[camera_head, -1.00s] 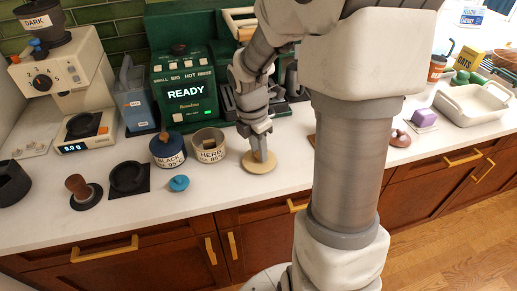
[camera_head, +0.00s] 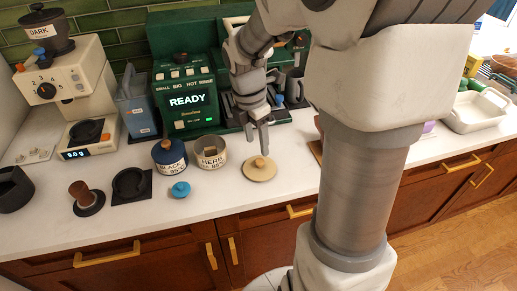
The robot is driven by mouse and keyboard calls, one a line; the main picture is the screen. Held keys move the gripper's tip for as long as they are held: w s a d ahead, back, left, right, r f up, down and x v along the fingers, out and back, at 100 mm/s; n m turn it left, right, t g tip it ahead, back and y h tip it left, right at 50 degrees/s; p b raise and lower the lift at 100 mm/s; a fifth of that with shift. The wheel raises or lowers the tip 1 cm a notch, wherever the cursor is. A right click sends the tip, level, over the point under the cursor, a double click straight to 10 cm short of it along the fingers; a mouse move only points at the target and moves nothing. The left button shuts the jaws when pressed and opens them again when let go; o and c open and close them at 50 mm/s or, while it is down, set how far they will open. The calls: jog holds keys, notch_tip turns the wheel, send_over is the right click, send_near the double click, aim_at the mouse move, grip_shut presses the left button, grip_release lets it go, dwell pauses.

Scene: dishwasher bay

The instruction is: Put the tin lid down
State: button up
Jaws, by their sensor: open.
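The tin lid (camera_head: 252,172), a round tan disc with a small brown knob, lies flat on the white counter. The tin marked HERB (camera_head: 211,155) stands open just to its left. My gripper (camera_head: 263,143) is open and empty above the lid, pointing down, with its fingertips a little clear of the knob.
A dark blue tin marked BLACK (camera_head: 170,156) with a lid on stands left of the HERB tin. A small blue lid (camera_head: 180,189) lies in front of it. The green coffee machine (camera_head: 185,95) stands behind. The counter front is clear near the tan lid.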

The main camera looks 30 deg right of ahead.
jog(key=shift+s+a+r+p, duration=0.1)
jog(key=shift+a+r+p, duration=0.1)
jog(key=shift+r, duration=1.2)
jog(key=shift+a+r+p, duration=0.1)
jog(key=shift+a+r, duration=0.05)
jog(key=shift+r, duration=1.2)
